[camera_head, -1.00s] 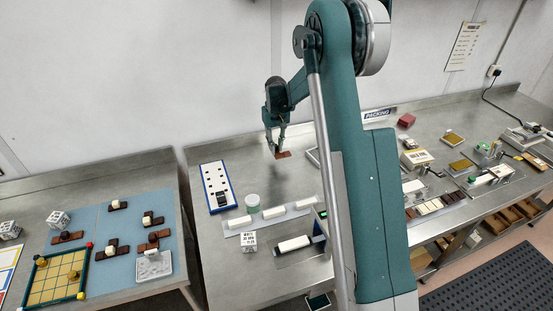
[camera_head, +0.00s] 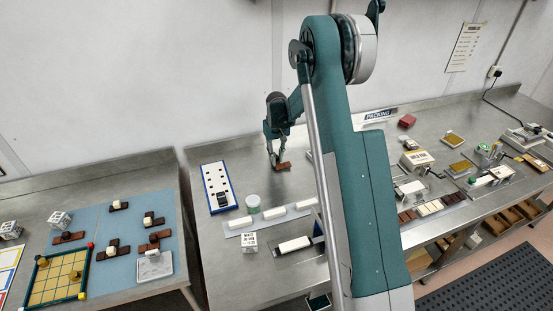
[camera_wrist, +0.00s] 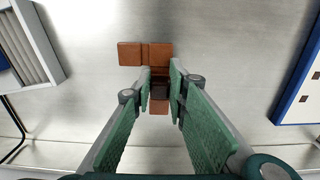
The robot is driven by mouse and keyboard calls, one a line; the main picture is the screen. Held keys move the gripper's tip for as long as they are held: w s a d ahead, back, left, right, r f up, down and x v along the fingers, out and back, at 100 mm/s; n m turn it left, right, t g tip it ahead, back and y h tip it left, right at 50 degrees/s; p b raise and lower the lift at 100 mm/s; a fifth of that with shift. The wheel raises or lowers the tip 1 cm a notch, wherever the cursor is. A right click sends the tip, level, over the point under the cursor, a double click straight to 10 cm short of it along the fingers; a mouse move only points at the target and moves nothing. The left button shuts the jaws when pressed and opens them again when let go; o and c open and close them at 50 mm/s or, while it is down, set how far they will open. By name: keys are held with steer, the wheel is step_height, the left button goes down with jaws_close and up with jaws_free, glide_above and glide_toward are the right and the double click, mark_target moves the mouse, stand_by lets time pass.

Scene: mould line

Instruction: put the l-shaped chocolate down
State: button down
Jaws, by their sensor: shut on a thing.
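The l-shaped chocolate (camera_head: 284,166) is brown and shows at the tips of my gripper (camera_head: 275,160), over the back part of the steel table (camera_head: 300,190). The wrist view shows its short bar (camera_wrist: 133,54) beyond the fingers and its stem running back between them. My gripper (camera_wrist: 160,88) is shut on a dark piece on the stem. The fingers hide part of the stem. The chocolate is at or just above the steel; I cannot tell whether it touches.
A blue-rimmed white board (camera_head: 217,187) stands left of my gripper. Bare steel surrounds the chocolate.

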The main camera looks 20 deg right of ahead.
mark_target(277, 158)
steer(key=shift+f, duration=0.35)
steer(key=shift+f, duration=0.15)
steer(key=c, duration=2.3)
jaws_free()
steer(key=shift+o, duration=0.2)
step_height(277, 158, up, 12)
steer(key=shift+b, duration=0.3)
steer(key=shift+r, duration=0.2)
